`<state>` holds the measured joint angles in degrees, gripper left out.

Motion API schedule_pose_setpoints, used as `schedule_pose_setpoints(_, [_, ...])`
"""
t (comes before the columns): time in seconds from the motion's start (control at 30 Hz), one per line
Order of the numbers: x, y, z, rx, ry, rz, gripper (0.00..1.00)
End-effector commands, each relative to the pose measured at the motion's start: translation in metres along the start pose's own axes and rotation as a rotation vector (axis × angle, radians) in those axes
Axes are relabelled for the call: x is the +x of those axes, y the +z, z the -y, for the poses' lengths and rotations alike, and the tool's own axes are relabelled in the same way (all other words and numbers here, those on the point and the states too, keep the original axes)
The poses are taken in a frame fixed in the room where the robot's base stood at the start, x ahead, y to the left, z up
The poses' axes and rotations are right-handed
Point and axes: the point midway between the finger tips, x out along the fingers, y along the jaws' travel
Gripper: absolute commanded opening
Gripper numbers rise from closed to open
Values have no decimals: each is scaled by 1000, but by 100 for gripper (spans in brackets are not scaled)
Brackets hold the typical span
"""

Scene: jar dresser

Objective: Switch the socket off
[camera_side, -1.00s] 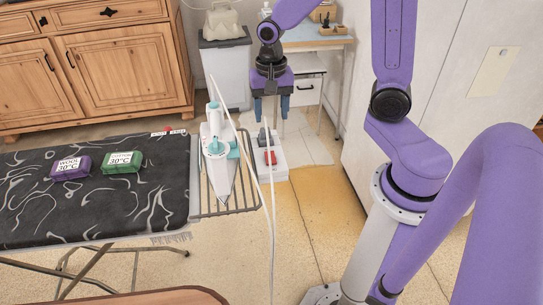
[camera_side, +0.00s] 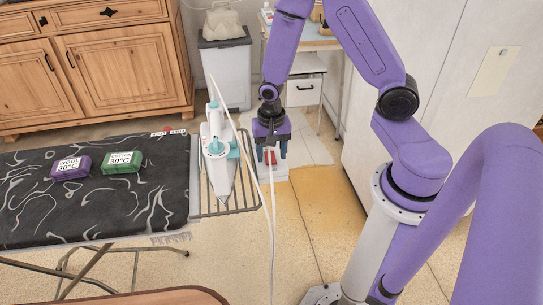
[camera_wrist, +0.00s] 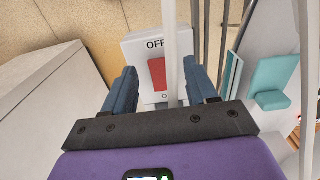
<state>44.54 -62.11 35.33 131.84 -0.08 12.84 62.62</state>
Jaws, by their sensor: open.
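The socket (camera_wrist: 141,47) is a white block with a red switch (camera_wrist: 157,74) and the letters "OFF" at its far end in the wrist view. In the side view its red switch (camera_side: 271,158) shows just below my gripper (camera_side: 270,153). My gripper is open and empty, with its blue fingers on either side of the socket in the wrist view (camera_wrist: 162,85). I cannot tell whether the fingers touch it. A white cord (camera_wrist: 172,50) crosses in front of the switch.
A white and teal iron (camera_side: 217,150) stands on the wire rack (camera_side: 243,207) left of the socket. The ironing board (camera_side: 100,215) holds a purple box (camera_side: 70,168) and a green box (camera_side: 122,163). White cords hang between the iron and my gripper. The floor in front is clear.

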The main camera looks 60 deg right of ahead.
Motion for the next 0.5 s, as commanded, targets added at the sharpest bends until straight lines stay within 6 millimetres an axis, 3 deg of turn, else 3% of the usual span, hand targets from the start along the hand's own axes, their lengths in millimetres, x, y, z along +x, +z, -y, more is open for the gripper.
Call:
schedule_pose_setpoints(0.2, [16, 0, 0, 1, 0, 0, 57])
schedule_pose_setpoints(0.5, [19, 0, 0, 1, 0, 0, 57])
